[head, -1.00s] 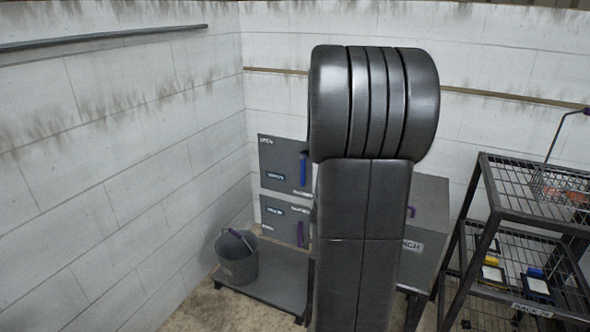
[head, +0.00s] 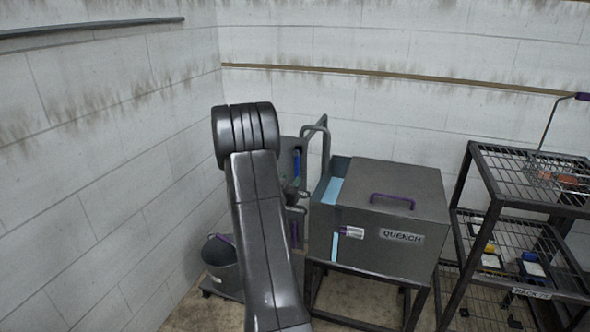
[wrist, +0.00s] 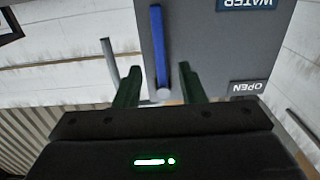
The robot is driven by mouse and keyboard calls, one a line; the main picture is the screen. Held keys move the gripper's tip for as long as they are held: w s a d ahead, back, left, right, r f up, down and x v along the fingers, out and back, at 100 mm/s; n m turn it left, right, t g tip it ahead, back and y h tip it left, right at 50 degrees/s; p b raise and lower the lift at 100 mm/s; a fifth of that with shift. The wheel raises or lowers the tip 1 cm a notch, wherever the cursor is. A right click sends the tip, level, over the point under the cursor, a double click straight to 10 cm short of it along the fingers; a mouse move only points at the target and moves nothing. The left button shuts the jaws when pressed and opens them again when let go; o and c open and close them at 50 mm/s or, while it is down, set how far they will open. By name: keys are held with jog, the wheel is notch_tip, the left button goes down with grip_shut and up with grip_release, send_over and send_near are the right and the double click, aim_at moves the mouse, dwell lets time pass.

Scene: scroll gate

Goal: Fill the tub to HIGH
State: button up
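The grey QUENCH tub (head: 375,255) stands on a dark frame in the head view. Light blue water (head: 332,191) shows at its uncovered left end. A grey pipe (head: 322,128) bends over behind the tub's left end; I cannot tell if water runs. In the wrist view, the blue lever (wrist: 160,48) hangs on a panel with upside-down WATER and OPEN labels. My gripper (wrist: 160,87) is open, its green fingers either side of the lever's end.
A grey bucket (head: 221,262) stands at the left on a low platform. A wire rack (head: 520,205) with a basket (head: 560,178) and small boxes is at the right. My arm hides much of the wall panel. The left wall is close.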

aim_at(296, 170)
jog(key=p+x, duration=0.1)
jog(key=x, duration=0.7)
jog(key=shift+w+d, duration=0.1)
jog(key=shift+w, duration=0.15)
grip_shut()
